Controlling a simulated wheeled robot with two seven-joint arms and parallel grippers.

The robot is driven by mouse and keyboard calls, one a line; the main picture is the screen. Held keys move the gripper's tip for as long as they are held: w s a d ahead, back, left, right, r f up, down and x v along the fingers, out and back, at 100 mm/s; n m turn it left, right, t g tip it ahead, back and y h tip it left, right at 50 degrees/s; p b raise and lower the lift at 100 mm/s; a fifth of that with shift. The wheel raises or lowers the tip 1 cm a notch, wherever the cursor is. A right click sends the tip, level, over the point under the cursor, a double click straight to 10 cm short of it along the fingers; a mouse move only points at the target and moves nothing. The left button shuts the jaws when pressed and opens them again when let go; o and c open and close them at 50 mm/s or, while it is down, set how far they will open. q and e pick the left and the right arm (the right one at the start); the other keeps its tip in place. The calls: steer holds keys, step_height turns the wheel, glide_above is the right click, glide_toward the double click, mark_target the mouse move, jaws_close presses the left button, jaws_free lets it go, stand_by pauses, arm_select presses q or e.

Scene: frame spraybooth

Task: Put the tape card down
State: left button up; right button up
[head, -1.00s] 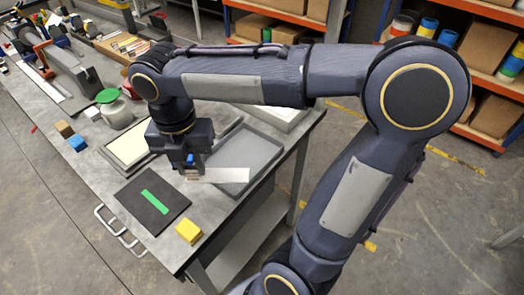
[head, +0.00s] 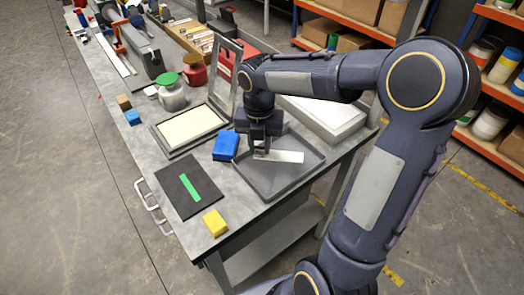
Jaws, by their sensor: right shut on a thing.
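The tape card, a pale flat strip (head: 287,156), is in the head view over the grey tray (head: 281,187). My right gripper (head: 262,152) points down and is shut on the card's left end. The card reaches out to the right from the fingers, inside the tray's outline. I cannot tell whether it touches the tray floor. My left gripper is not in view.
A blue block (head: 226,146) stands at the tray's left edge. A black mat with a green strip (head: 172,194) and a yellow block (head: 215,222) lie nearer the front. A cream panel (head: 186,127), a green-lidded jar (head: 172,97) and a white box (head: 330,118) stand behind.

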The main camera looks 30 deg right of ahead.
mark_target(261, 153)
steer(key=shift+w+d+f, duration=0.25)
steer(key=shift+d+f, duration=0.15)
steer(key=shift+f, duration=0.15)
steer(key=shift+w+d+f, duration=0.1)
steer(key=shift+f, duration=0.85)
steer(key=shift+w+d+f, duration=0.1)
steer(key=shift+f, duration=0.8)
steer(key=shift+f, duration=0.15)
steer(key=o, duration=0.9)
steer(key=shift+o, duration=0.2)
